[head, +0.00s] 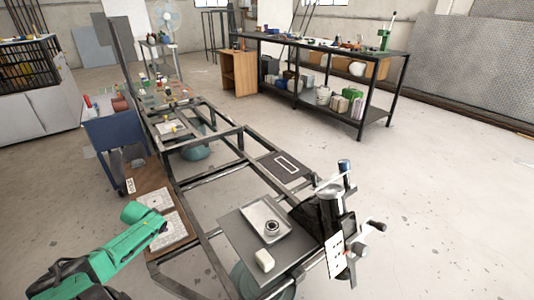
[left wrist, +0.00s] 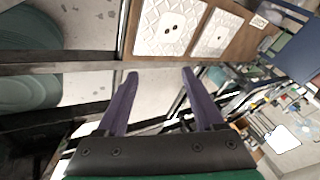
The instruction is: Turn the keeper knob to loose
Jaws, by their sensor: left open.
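A dark upright fixture (head: 328,210) stands at the right end of the metal frame in the head view. It carries a blue-topped part (head: 345,165), a black side handle (head: 376,227) and a small knob-like part (head: 362,252) beside a white marked card (head: 338,258). I cannot tell which is the keeper knob, nor its setting. My left gripper (left wrist: 160,72) shows in the left wrist view, its two purple fingers apart with nothing between them. In the head view only my green left arm shows, at lower left, well away from the fixture. My right gripper is not in view.
A grey plate on the frame holds a metal tray (head: 252,212) with a round part (head: 271,227), and a white block (head: 264,260) lies beside it. A wooden board (head: 150,183) with white patterned panels lies near my left arm. The floor at right is clear.

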